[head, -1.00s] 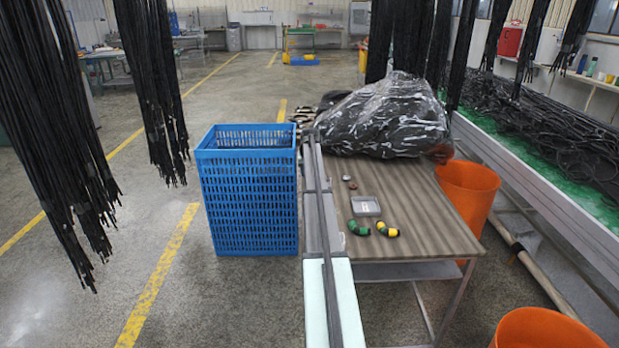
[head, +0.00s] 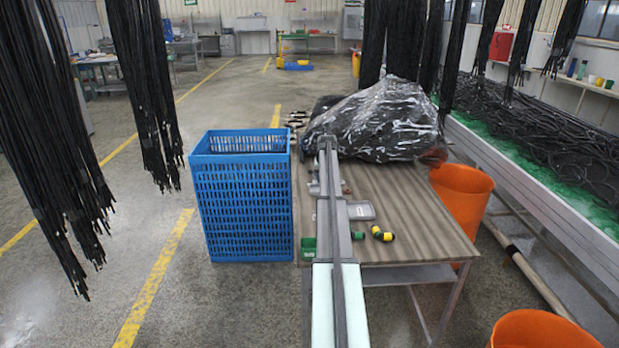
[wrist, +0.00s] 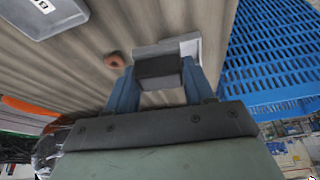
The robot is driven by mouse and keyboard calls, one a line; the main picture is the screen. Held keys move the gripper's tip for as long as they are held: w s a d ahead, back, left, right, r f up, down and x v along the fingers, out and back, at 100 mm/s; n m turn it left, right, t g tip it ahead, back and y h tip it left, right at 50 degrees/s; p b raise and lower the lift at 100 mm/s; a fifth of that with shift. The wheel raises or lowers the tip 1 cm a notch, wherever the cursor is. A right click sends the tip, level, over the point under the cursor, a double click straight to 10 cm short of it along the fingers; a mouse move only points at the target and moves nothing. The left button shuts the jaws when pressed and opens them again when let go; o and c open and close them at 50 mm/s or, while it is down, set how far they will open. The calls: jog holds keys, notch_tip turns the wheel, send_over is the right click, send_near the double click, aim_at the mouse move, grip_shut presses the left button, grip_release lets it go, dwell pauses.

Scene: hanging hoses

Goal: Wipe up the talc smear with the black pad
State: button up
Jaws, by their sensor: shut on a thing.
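In the wrist view, my gripper (wrist: 158,84) has its two blue fingers shut on the black pad (wrist: 158,69), a small dark block. The pad is just above or on the striped tabletop; I cannot tell if it touches. A pale grey-white patch (wrist: 192,46) shows behind and beside the pad and looks like the talc smear, partly hidden by the pad. In the head view my own arm hides the pad, and I cannot make out the fingers. A small pale shape (head: 314,188) shows left of the arm there.
A grey tray (head: 360,211) and a reddish round piece (wrist: 113,60) lie near the pad. Green (head: 357,235) and yellow-green (head: 381,233) elbows lie near the table's front. A blue crate (head: 242,195) stands left, a bagged heap (head: 380,120) behind, an orange bucket (head: 462,192) right.

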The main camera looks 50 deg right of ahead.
jog(key=s+d+f, duration=0.1)
jog(key=s+d, duration=0.1)
jog(key=s, duration=0.6)
jog(key=s+a+n+t+y, duration=0.1)
jog(key=a+n+y, duration=0.2)
jog(key=a+n, duration=0.3)
jog(key=n, duration=0.4)
jog(key=shift+a+f+t+y, duration=0.3)
